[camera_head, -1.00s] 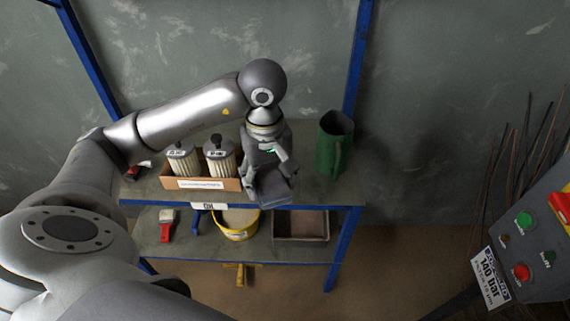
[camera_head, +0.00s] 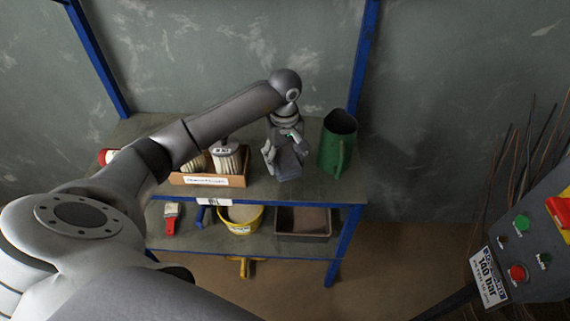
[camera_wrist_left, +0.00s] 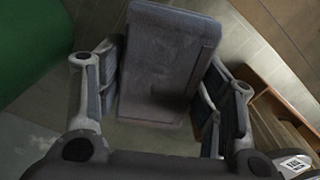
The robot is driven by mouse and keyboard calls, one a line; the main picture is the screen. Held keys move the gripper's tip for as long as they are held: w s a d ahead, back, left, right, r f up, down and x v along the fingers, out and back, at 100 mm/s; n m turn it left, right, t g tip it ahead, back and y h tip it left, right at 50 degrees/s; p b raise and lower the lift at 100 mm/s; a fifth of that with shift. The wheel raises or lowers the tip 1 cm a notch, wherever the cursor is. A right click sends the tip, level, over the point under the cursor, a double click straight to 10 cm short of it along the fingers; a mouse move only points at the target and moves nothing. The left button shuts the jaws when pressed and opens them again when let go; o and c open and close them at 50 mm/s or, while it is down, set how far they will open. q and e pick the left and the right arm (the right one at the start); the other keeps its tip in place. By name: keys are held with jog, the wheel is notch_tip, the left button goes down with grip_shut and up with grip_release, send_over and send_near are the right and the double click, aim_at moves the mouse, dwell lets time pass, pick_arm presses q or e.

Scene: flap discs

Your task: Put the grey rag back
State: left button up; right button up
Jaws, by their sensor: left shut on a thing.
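My left gripper (camera_head: 283,148) is shut on the grey rag (camera_head: 289,167), which looks like a folded, block-shaped pad. It is over the upper shelf (camera_head: 320,190), between the cardboard box and the green jug. In the left wrist view the rag (camera_wrist_left: 168,50) sits between the two fingers of the left gripper (camera_wrist_left: 160,105). I cannot tell whether the rag touches the shelf. My right gripper is not in view.
A green jug (camera_head: 335,146) stands close on the right. A cardboard box (camera_head: 235,180) with filter-like cylinders (camera_head: 227,158) is close on the left, partly behind my arm. The lower shelf holds a yellow bucket (camera_head: 238,226), a red-handled brush (camera_head: 171,224) and a dark tray (camera_head: 303,235).

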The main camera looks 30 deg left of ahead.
aim_at(285, 165)
pick_arm(q)
jog(key=shift+w+a+f, duration=0.15)
jog(key=shift+w+f, duration=0.2)
jog(key=shift+f, duration=0.3)
notch_tip(285, 165, down, 3)
jog(key=shift+r, duration=0.15)
jog(key=o, duration=0.9)
jog(key=shift+r, duration=0.1)
notch_tip(285, 165, up, 12)
jog(key=shift+f, duration=0.1)
jog(key=shift+s, duration=0.1)
